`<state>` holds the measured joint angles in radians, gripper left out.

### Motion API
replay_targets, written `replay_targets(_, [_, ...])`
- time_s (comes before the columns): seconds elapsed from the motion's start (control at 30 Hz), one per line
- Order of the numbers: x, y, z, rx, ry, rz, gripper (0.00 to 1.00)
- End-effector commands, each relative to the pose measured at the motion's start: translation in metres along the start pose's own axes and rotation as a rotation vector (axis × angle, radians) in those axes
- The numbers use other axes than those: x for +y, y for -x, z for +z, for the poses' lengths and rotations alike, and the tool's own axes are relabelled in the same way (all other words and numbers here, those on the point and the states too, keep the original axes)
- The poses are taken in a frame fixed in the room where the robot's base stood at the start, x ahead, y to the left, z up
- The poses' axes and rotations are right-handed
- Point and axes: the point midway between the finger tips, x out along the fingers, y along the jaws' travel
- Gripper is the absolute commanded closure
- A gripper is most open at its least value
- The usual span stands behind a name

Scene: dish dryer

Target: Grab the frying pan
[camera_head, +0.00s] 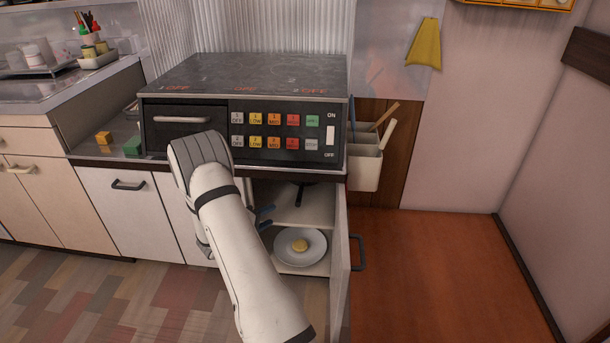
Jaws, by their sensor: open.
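A dark pan (301,193), apparently the frying pan, is on the upper shelf of the open cabinet below the stove. Its dark handle points toward the front; most of its body is hidden in shadow and under the cabinet top. My gripper (265,216) is at the left side of the cabinet opening, left of and lower than the handle. Its dark blue fingers are partly hidden behind my arm; they are open, and I see nothing between them.
The cabinet door (340,265) stands open on the right. A white plate (299,247) with a yellow item (300,245) sits on the lower shelf. The stove (255,75) is above. A utensil holder (365,170) hangs right of it. The floor at right is clear.

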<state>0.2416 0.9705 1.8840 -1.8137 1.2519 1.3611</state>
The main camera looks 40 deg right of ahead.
Motion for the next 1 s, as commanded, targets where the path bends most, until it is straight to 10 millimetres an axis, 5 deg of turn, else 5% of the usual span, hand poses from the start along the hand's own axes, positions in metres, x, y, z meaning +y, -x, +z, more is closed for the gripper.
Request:
replay_targets(0.27, [-0.028,-0.024,-0.013,0.090,-0.019,0.030,0.54])
replay_targets(0.7, [-0.009,-0.111,-0.021,0.088,-0.021,0.031,0.54])
replay_targets(1.0, [-0.002,-0.137,-0.025,0.089,-0.018,0.030,0.54])
